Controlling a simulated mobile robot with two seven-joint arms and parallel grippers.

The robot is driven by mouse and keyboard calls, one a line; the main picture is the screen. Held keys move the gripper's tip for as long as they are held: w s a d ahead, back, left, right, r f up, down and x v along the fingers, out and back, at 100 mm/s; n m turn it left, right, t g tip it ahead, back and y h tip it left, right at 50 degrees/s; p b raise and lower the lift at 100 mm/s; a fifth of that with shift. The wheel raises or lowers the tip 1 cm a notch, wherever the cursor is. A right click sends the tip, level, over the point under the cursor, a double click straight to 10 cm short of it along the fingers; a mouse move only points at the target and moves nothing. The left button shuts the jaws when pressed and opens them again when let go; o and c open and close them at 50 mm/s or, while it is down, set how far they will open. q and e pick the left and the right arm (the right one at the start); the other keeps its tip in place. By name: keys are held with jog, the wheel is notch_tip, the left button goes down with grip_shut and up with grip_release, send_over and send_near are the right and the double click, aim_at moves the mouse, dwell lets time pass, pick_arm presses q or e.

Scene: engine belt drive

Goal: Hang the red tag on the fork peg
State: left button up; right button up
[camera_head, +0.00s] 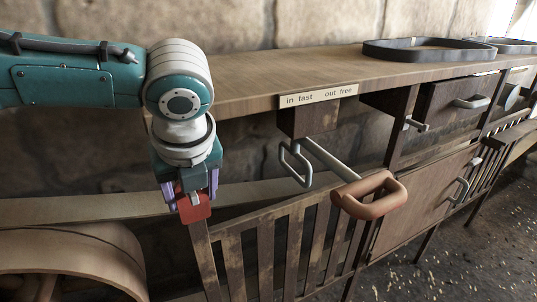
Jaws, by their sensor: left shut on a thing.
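My left gripper (191,194) points down at the left, in front of the bench's left end. Its purple fingers are shut on the red tag (195,211), a small red piece whose lower part shows below the fingertips. The fingers hide its upper part. The tag hangs in front of the slatted guard's left end, and I cannot tell whether they touch. I cannot make out the fork peg for certain. Right of the gripper, a grey metal loop (304,173) and a rod with a brown loop handle (370,195) stick out below a sign. My right gripper is not in view.
The sign (318,95) reads "in fast, out free" on the wooden bench (290,72). A wide curved tan band (75,240) fills the lower left. A slatted wooden guard (275,248) stands below the handle. Dark trays (430,50) lie at the back right.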

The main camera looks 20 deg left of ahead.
pick_arm(q)
jog(key=o, duration=1.4)
